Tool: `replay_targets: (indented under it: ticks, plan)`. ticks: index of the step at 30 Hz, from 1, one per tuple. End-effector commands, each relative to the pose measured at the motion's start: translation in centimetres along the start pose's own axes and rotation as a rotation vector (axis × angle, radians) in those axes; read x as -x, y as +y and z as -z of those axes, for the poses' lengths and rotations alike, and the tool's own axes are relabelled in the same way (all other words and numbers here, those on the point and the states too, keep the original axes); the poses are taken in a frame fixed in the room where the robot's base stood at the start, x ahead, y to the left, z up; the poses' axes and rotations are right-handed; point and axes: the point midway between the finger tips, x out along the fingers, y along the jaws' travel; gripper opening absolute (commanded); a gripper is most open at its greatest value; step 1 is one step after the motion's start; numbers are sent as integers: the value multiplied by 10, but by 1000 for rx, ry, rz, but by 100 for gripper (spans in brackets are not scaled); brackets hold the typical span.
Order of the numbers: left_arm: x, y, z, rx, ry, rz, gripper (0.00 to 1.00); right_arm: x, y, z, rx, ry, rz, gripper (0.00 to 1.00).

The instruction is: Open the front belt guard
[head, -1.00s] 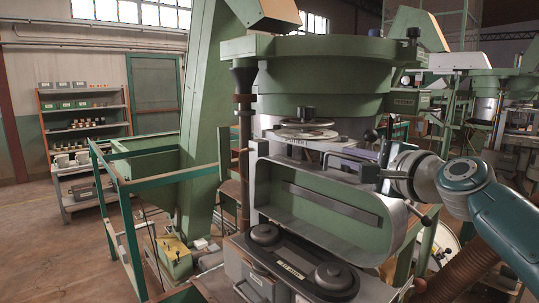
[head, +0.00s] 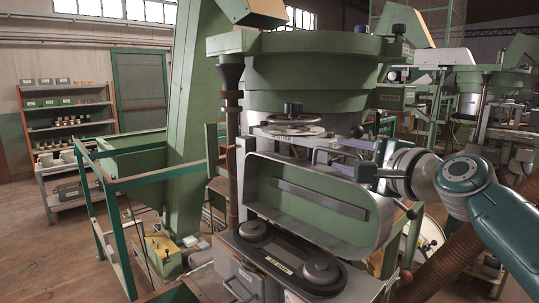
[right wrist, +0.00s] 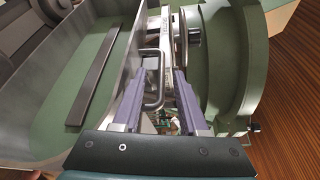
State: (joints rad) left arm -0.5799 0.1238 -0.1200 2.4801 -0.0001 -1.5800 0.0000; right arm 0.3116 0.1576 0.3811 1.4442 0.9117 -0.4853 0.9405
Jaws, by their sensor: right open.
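The front belt guard (head: 285,208) is a long green pan with rounded ends and a grey rim. It stands upright with its hollow side facing me, above a black oval belt plate with two round pulleys (head: 322,270), which lies exposed. A bent bar handle (right wrist: 152,82) is at the guard's upper edge. My right gripper (right wrist: 160,82) is open at that edge, with the handle in view between its two purple fingers. I cannot tell whether they touch it. In the head view it is right of the handle (head: 322,150). My left gripper is out of view.
A round green hopper (head: 310,80) rises right behind the guard. A green rail frame (head: 125,185) and a sloped green chute (head: 195,110) stand to the left. A shelf (head: 68,128) is at the far wall. The floor at left is open.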

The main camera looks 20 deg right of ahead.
Motion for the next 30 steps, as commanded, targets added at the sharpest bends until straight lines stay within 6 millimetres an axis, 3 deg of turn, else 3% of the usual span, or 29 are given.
replay_targets:
  ticks: [6,13,30]
  plan:
    - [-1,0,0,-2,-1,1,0,40,2,0,1,1,0,42]
    - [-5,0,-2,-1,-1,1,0,70,1,0,0,1,0,42]
    - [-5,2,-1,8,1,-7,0,78,0,0,0,0,0,42]
